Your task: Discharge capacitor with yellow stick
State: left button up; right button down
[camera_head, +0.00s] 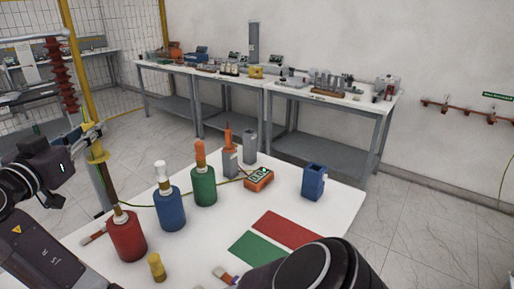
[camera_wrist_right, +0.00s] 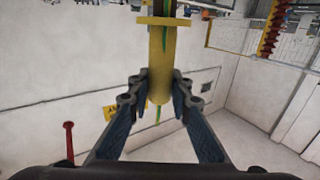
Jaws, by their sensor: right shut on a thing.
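My right gripper (camera_head: 91,133) is shut on a yellow stick (camera_head: 98,165) at the left of the head view. The stick (camera_wrist_right: 162,75) also stands between my fingers in the right wrist view, with a flange above them. A green-yellow wire runs from it. Below the stick, a brown part leads to the top of a red cylinder (camera_head: 127,238); whether stick and cylinder touch is unclear. A blue cylinder (camera_head: 170,210) with a white top and a green cylinder (camera_head: 204,188) with an orange top stand behind. Which is the capacitor is not marked. My left gripper is not visible.
The white table (camera_head: 335,205) also holds an orange meter (camera_head: 259,180), a blue box (camera_head: 314,182), grey blocks, a small yellow piece (camera_head: 157,267) and red and green mats (camera_head: 290,229). A red ribbed insulator (camera_head: 61,75) stands behind at the left. Benches line the wall.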

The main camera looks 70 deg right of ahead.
jog(key=shift+r+p, duration=1.5)
jog(key=shift+r, duration=2.05)
